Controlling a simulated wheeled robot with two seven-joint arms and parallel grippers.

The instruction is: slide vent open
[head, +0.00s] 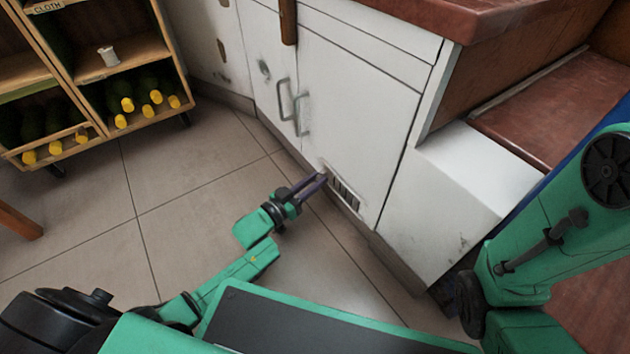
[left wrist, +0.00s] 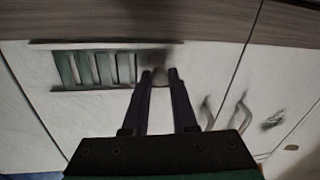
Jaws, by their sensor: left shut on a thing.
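The vent (head: 345,192) is a slotted grille low on the white cabinet door. My left gripper (head: 321,179) reaches the vent's left end in the head view. In the left wrist view my left gripper (left wrist: 160,77) is shut on a small rounded knob (left wrist: 160,76) beside the slots. The fingers partly hide the knob. My right gripper is not in view.
The white cabinet door (head: 355,105) has metal handles (head: 301,113) above the vent. A wooden shelf (head: 140,62) with yellow-capped bottles stands at the upper left. A brown-topped step (head: 560,105) is on the right.

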